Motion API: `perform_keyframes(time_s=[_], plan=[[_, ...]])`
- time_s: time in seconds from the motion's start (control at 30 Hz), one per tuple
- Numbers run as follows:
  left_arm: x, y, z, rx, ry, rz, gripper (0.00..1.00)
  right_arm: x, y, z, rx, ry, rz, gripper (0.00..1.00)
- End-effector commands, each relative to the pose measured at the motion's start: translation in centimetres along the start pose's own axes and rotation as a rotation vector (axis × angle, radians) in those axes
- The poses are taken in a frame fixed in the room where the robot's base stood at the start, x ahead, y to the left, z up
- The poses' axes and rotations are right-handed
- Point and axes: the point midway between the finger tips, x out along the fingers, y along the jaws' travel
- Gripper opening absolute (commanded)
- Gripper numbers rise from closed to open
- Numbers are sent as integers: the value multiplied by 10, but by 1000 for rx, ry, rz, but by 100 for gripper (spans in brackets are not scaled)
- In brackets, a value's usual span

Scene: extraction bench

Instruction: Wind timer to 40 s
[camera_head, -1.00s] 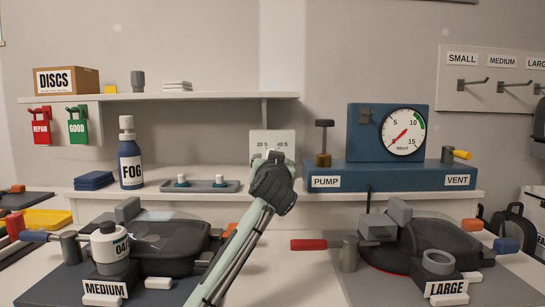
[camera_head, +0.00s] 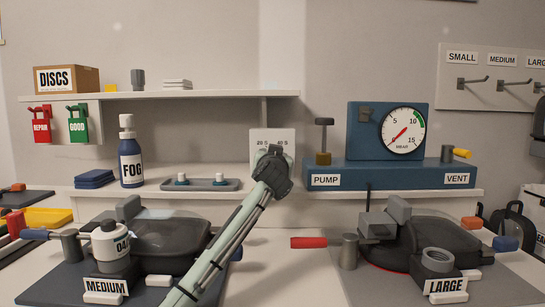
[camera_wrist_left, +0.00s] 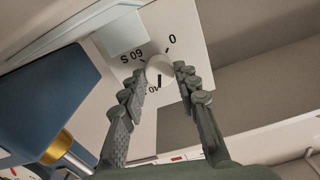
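The timer is a white panel (camera_head: 284,136) standing on the back bench, with "20 S" and "40 S" marks on top. In the left wrist view its white face (camera_wrist_left: 186,40) appears turned, with a round white knob (camera_wrist_left: 160,68) at the centre. A black mark on the knob points toward the "40" label, which is partly hidden. My left gripper (camera_head: 274,152) is in front of the timer and hides its lower part. In the wrist view its two fingers (camera_wrist_left: 160,72) are spread on either side of the knob, with small gaps showing. My right gripper is out of view.
The blue pump unit (camera_head: 378,176) with its gauge (camera_head: 402,131) stands right of the timer. A small grey tray (camera_head: 200,185) and the FOG bottle (camera_head: 130,155) stand left. A shelf (camera_head: 220,96) runs above. MEDIUM (camera_head: 105,287) and LARGE (camera_head: 445,287) stations fill the front.

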Motion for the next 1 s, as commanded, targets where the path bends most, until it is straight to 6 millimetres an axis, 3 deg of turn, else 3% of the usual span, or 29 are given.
perform_keyframes(time_s=[0.03, 0.2, 1.0], plan=[[0, 0, 0, 0, 0, 0, 21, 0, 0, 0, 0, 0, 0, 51], [0, 0, 0, 0, 0, 0, 1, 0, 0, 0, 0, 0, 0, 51], [0, 0, 0, 0, -1, 0, 1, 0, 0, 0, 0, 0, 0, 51]])
